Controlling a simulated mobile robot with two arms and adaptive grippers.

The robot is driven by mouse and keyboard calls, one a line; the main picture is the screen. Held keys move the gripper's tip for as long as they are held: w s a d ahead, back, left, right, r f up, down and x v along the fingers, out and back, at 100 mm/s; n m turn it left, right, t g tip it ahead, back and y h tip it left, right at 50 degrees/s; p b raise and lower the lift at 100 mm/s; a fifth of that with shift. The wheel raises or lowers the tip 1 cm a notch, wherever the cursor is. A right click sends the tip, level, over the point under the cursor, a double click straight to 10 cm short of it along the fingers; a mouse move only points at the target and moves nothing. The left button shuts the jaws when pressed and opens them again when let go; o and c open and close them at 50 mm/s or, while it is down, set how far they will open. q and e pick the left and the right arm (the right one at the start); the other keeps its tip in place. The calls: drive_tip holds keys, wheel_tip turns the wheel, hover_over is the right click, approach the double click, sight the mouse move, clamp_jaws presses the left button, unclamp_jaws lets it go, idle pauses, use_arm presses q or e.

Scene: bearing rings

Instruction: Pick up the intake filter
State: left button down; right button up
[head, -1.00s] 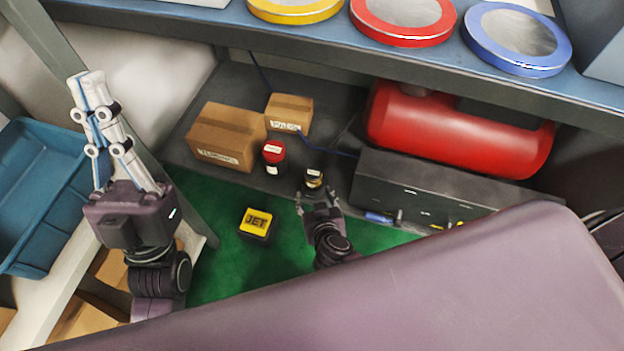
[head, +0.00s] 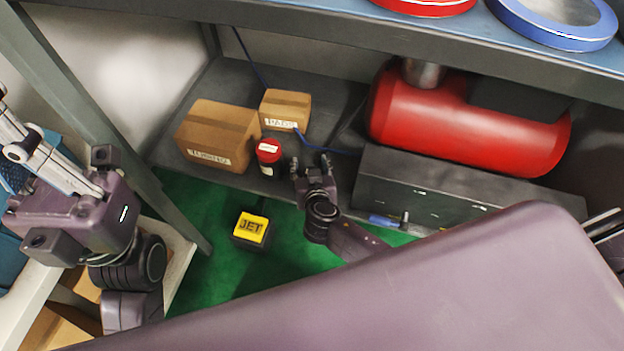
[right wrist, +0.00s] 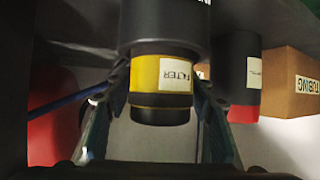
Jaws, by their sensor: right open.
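The intake filter (right wrist: 146,73) shows in the right wrist view as a dark cylinder with a yellow band and a white label reading FILTER. It appears upside down there. My right gripper (right wrist: 160,112) is open, with one finger on each side of the filter; I cannot tell whether they touch it. In the head view my right gripper (head: 311,160) is at the shelf's front edge and hides the filter. My left gripper's fingers (head: 40,155) reach the left edge of the head view, partly cut off, away from the filter.
A dark can with a red lid (head: 269,150) stands just left of my right gripper. Boxes marked TUBING (head: 218,135) and PADS (head: 286,108) are behind. A red tank (head: 460,125) is at right. A yellow JET box (head: 251,229) sits on the green floor.

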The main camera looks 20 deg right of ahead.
clamp_jaws()
idle(0.4)
drive_tip(key=shift+r, duration=0.1)
